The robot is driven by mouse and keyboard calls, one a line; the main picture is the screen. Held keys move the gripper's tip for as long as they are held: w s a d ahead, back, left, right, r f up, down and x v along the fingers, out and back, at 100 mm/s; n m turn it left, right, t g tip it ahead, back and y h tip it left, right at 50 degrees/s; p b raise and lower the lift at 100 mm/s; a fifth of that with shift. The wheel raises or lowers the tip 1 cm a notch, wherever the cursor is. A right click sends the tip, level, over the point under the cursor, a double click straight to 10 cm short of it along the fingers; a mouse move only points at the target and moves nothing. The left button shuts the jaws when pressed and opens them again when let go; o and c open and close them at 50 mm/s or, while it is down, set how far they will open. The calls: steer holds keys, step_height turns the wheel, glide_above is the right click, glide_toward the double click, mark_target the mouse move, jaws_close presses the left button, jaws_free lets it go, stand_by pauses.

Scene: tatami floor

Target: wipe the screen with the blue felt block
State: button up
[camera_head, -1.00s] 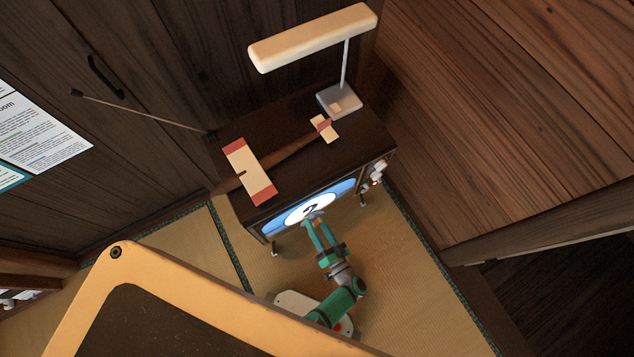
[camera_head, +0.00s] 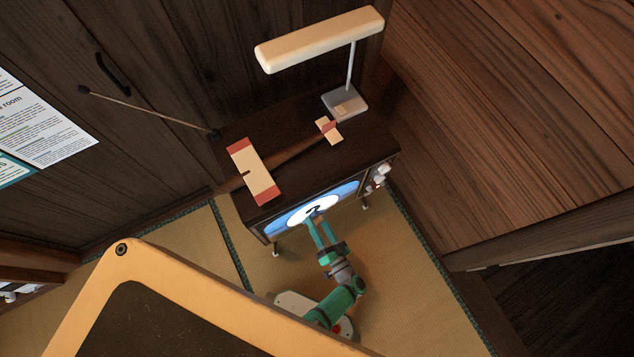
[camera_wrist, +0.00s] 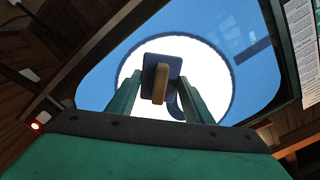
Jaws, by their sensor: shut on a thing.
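The screen (camera_head: 342,194) is the lit front of a dark wooden television cabinet, blue with a white disc and a dark mark in its middle. It fills much of the wrist view (camera_wrist: 108,75). My gripper (camera_head: 317,226) reaches up to the screen's middle with its green fingers. In the wrist view it is shut on the blue felt block (camera_wrist: 174,64), whose wooden handle (camera_wrist: 160,84) points towards me. The block is in front of the white disc and partly covers the dark mark. I cannot tell whether its felt touches the glass. A darker blue streak shows at the screen's right.
An antenna (camera_head: 150,111) sticks out left. A tan-framed panel (camera_head: 190,285) fills the lower left foreground. Tatami (camera_head: 410,270) is open right of my arm.

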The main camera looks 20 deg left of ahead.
steer(key=w+d, duration=0.2)
steer(key=w, duration=0.1)
stand_by(0.4)
steer(key=shift+s+a, duration=1.7)
steer(key=shift+s, duration=0.15)
steer(key=shift+f, duration=0.1)
steer(key=shift+w+d+v, duration=0.15)
steer(key=shift+w+v, duration=0.05)
steer(key=shift+v, duration=0.7)
steer(key=shift+w+d+v, duration=0.1)
steer(key=shift+w+v, duration=0.05)
steer(key=shift+v, duration=0.75)
steer(key=shift+c, duration=0.4)
steer(key=shift+v, duration=1.3)
steer(key=shift+d, duration=0.15)
